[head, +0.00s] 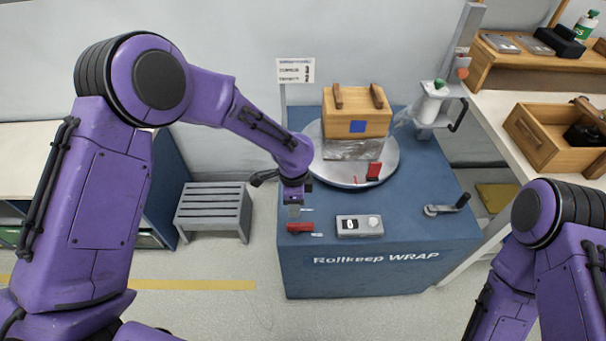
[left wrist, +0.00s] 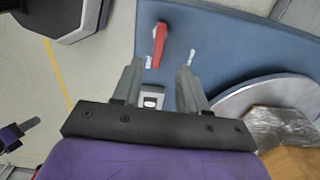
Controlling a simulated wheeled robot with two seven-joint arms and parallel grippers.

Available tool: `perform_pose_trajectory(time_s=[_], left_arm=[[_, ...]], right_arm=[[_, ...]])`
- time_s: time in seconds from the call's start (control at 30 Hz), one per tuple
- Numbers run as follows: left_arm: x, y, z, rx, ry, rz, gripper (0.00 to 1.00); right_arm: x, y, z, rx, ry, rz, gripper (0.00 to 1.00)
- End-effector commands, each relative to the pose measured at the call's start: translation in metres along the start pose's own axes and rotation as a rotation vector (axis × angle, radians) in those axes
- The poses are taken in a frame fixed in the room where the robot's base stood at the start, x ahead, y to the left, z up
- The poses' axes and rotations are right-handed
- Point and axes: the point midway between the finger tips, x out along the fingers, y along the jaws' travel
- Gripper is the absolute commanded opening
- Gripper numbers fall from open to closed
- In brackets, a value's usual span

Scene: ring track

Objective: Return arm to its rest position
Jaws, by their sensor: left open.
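My left arm comes in from the left in the head view and reaches over the blue wrapping station (head: 430,215).
A round turntable (head: 318,165) carries a wooden crate (head: 358,124) with clear wrap around its lower part. A grey control box (head: 359,226) and a crank handle (head: 447,206) are on the station. A grey step stool (head: 213,208) stands left, and a bench with a wooden drawer (head: 537,140) right.

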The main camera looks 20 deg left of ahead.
Motion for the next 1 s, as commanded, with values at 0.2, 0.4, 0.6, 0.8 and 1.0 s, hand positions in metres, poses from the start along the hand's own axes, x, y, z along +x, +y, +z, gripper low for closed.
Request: perform_pose_trajectory(time_s=[0.2,0.4,0.6,0.8,1.0], left_arm=[[0.000,-0.002,-0.003,-0.028,0.013,-0.007,0.43],[0.010,-0.009,-0.041,-0.462,0.320,-0.094,0.43],[0.070,0.029,0.011,-1.199,0.551,-0.147,0.43],[0.116,0.122,0.145,-1.781,0.487,-0.366,0.43],[0.128,0.213,0.221,-1.875,0.246,-0.446,0.43]], right_arm=[[0.000,0.000,0.000,0.000,0.000,0.000,0.00],[0.000,0.000,0.000,0.000,0.000,0.000,0.00],[0.000,0.000,0.000,0.000,0.000,0.000,0.00],[0.000,0.000,0.000,0.000,0.000,0.000,0.00],[0.000,0.000,0.000,0.000,0.000,0.000,0.00]])
